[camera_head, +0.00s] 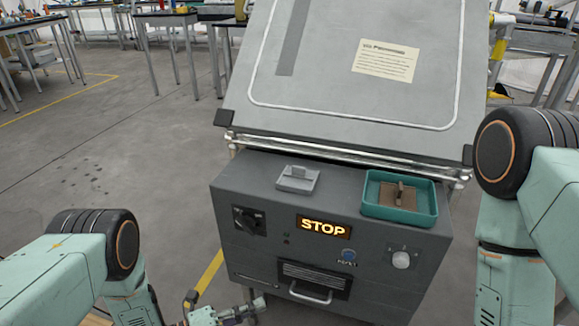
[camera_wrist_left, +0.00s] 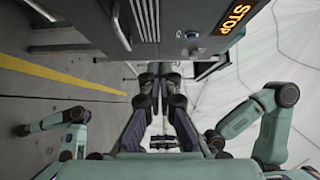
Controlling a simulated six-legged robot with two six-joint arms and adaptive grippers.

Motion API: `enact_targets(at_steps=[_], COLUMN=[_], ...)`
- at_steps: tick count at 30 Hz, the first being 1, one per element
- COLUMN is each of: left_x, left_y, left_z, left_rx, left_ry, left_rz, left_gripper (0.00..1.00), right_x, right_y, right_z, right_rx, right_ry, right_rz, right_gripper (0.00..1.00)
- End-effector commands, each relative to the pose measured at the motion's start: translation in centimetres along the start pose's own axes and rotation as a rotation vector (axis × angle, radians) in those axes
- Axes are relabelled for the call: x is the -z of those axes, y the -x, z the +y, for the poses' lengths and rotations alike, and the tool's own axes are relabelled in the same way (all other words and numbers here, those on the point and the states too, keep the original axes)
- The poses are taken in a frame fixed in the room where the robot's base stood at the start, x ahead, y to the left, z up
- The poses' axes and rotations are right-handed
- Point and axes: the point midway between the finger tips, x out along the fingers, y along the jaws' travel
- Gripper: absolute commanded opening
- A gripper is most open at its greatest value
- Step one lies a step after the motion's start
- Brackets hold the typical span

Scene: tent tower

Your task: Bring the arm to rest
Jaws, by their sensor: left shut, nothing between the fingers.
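My left gripper (camera_head: 255,307) shows low in the head view, in front of the lower front of a grey cabinet (camera_head: 235,262). Its fingers are together with nothing between them. In the left wrist view the two dark fingers (camera_wrist_left: 159,70) meet in the middle, with the cabinet front (camera_wrist_left: 80,15) beyond them, seen sideways. My left arm comes in from the lower left of the head view. My right arm stands at the right edge; its gripper is out of view.
The cabinet has a lit STOP sign (camera_head: 323,227), a black rotary switch (camera_head: 249,220), a blue button (camera_head: 349,256), a white knob (camera_head: 401,260) and a handle (camera_head: 311,293). A teal tray (camera_head: 429,212) sits on top, before a tilted grey panel (camera_head: 330,95). Open floor (camera_head: 110,160) lies left.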

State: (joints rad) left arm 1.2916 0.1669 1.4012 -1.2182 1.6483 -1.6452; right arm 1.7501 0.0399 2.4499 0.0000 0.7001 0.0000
Motion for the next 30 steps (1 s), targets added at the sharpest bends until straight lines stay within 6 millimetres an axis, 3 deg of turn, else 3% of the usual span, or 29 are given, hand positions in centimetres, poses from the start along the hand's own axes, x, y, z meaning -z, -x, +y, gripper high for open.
enact_targets(at_steps=[5, 8, 13, 19, 23, 27, 30], left_x=[-0.1, -0.5, 1.0, 5.3, 9.9, 15.0, 17.6], left_y=[0.1, 0.8, 4.2, 10.5, 15.9, 21.2, 23.8], left_z=[0.8, 3.2, 8.1, 10.3, 8.8, 4.5, 0.7], left_rx=[-0.037, -0.133, -0.322, -0.479, -0.527, -0.524, -0.519], left_ry=[0.133, 0.355, 0.857, 1.439, 1.756, 1.954, 1.99], left_rz=[-0.012, -0.105, -0.395, -0.881, -1.283, -1.71, -1.92], left_gripper=[0.0, 0.0, 0.0, 0.0, 0.0, 0.0, 0.0], right_x=[0.0, 0.0, 0.0, 0.0, 0.0, 0.0, 0.0], right_y=[0.0, 0.0, 0.2, 1.4, 2.4, 3.7, 4.6], right_z=[0.0, 0.0, 0.0, 0.0, 0.0, 0.0, 0.0], right_rx=[0.0, 0.0, 0.0, 0.0, 0.0, 0.0, 0.0], right_ry=[0.0, 0.0, 0.0, 0.0, 0.0, 0.0, 0.0], right_rz=[0.0, 0.0, 0.0, 0.0, 0.0, 0.0, 0.0], right_gripper=[0.4, 0.4, 0.4, 0.4, 0.4, 0.4, 0.4])
